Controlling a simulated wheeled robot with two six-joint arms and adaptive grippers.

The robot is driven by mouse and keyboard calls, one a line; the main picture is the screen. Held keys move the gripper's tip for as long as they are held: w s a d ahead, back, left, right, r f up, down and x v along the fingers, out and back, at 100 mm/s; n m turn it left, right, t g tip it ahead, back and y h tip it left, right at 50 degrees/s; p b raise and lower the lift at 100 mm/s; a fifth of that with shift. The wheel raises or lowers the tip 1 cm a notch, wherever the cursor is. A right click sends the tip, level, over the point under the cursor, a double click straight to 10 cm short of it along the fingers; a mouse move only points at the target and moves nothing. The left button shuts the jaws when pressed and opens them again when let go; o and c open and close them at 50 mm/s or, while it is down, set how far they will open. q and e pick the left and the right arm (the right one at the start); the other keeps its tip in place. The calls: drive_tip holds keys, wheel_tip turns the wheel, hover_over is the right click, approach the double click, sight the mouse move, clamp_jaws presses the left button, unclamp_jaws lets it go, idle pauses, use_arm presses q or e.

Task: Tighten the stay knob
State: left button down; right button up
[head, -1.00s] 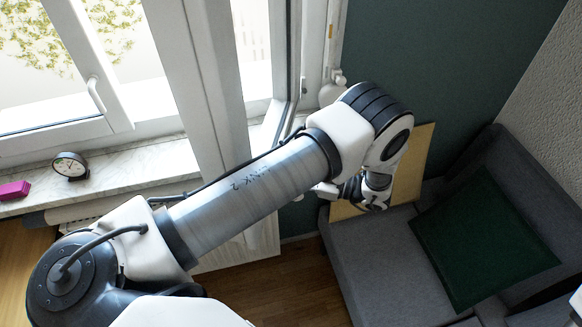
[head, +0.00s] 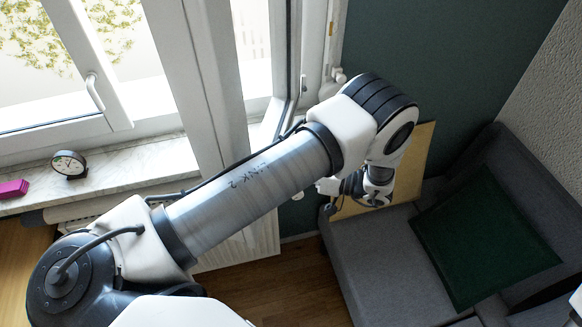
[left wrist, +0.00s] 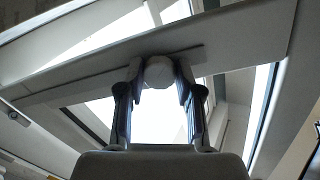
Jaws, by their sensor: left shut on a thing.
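In the left wrist view, a pale round stay knob (left wrist: 160,72) sits between the fingertips of my left gripper (left wrist: 160,82). The gripper is shut on it, one finger on each side. A flat grey stay bar (left wrist: 90,75) runs across the view behind the knob. In the head view, my left arm reaches across towards the window's right side, and the knob and fingertips are hidden behind it.
An open window sash with a handle (head: 95,92) stands at left. A black clock (head: 69,165) and a pink block (head: 13,188) rest on the marble sill (head: 120,172). A grey sofa (head: 370,255) with a green cushion (head: 485,240) is at right.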

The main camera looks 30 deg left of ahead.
use_arm(q)
drive_tip(key=m+g, duration=0.1)
drive_tip(key=m, duration=0.7)
drive_tip(key=m+g, duration=0.1)
drive_tip(key=m, duration=1.5)
drive_tip(key=shift+w+g+h, duration=0.1)
drive_tip(key=shift+g+h, duration=0.2)
drive_tip(key=shift+g, duration=0.1)
drive_tip(key=shift+m, duration=0.3)
drive_tip(key=c, duration=0.8)
unclamp_jaws()
drive_tip(key=shift+a, duration=0.1)
drive_tip(key=shift+o, duration=0.2)
drive_tip(key=shift+r, duration=0.1)
